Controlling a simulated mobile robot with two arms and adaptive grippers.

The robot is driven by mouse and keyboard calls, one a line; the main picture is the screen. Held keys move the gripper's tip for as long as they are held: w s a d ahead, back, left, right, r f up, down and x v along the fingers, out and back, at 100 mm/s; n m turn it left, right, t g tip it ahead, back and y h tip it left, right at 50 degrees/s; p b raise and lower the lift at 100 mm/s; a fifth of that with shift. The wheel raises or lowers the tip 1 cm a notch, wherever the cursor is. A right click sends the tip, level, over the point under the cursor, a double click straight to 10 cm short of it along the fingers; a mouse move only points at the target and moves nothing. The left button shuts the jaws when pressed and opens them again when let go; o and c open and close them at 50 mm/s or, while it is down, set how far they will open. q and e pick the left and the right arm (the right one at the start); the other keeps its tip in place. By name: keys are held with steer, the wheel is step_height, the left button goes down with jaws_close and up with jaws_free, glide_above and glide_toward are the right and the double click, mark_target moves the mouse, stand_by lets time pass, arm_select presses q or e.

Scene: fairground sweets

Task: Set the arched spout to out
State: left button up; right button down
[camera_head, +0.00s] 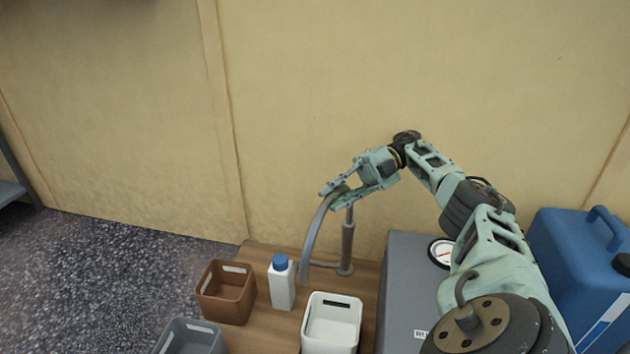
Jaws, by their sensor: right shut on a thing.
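The arched spout (314,232) is a grey curved tube. It rises beside a grey upright post (347,245) at the back of the wooden table and its free end hangs down to the left, close to the white bottle. My right gripper (337,193) is shut on the upper part of the spout, near the top of the post. The fingers and the arm hide where the spout meets the post. My left gripper does not show.
A white bottle with a blue cap (282,287), a brown bin (227,301), a white bin (331,312) and a grey bin (191,340) stand near the spout. A grey box with a dial (403,270) and a blue canister (575,260) stand at right. The wall is close behind.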

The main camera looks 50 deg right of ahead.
steer(key=shift+d+r, duration=0.15)
steer(key=shift+r, duration=0.15)
steer(key=c, duration=1.7)
jaws_free()
steer(key=shift+s, duration=0.1)
steer(key=shift+f, duration=0.15)
step_height(320, 180, up, 10)
steer(key=shift+r, duration=0.1)
